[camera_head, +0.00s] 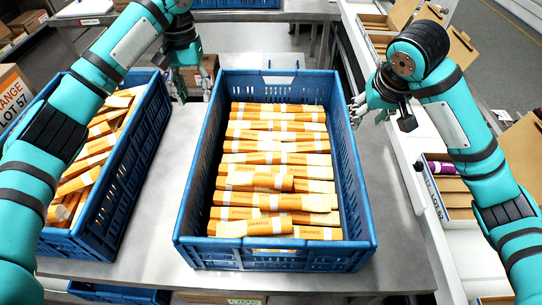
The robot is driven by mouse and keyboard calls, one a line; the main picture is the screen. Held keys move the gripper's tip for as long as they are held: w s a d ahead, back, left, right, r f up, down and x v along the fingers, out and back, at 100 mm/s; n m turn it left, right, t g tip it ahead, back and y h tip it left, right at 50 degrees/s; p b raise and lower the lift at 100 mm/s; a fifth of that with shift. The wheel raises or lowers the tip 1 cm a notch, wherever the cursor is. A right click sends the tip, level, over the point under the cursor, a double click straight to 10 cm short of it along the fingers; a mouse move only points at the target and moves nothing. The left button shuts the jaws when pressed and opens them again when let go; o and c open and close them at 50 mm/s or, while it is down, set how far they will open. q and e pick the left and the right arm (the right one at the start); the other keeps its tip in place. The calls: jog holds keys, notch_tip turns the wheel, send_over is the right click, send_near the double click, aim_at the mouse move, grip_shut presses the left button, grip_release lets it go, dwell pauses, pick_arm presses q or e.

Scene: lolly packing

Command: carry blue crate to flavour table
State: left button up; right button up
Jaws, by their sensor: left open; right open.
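A blue crate (188,209) stands on the grey metal table in the middle of the view. It is filled with stacked orange-wrapped packs (275,180) labelled orange. A second blue crate (103,190) with similar packs, lying less neatly, stands to its left, partly hidden by my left arm. My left gripper (194,95) is open near the far left corner of the middle crate, in the gap between the two crates. My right gripper (357,112) is open just beside the far right wall of the middle crate. I cannot tell whether either gripper touches the crate.
The grey table (398,254) has bare room right of and behind the middle crate. Cardboard boxes (464,50) and a box with purple contents (452,184) stand on the right. A box marked orange lot 57 (12,95) is at the left. Another blue crate (236,3) shows at the back.

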aim_at(206, 143)
pick_arm(q)
notch_tip(206, 143, down, 16)
jog(key=shift+r, duration=0.15)
pick_arm(e)
jog(key=x, duration=1.5)
jog(key=shift+w+f, duration=0.1)
jog(key=shift+f, duration=0.25)
pick_arm(q)
jog(key=shift+s+f, duration=0.15)
jog(key=shift+f, duration=0.6)
pick_arm(e)
jog(key=shift+w+f, duration=0.25)
jog(key=shift+f, duration=0.45)
pick_arm(q)
grip_shut()
pick_arm(e)
grip_shut()
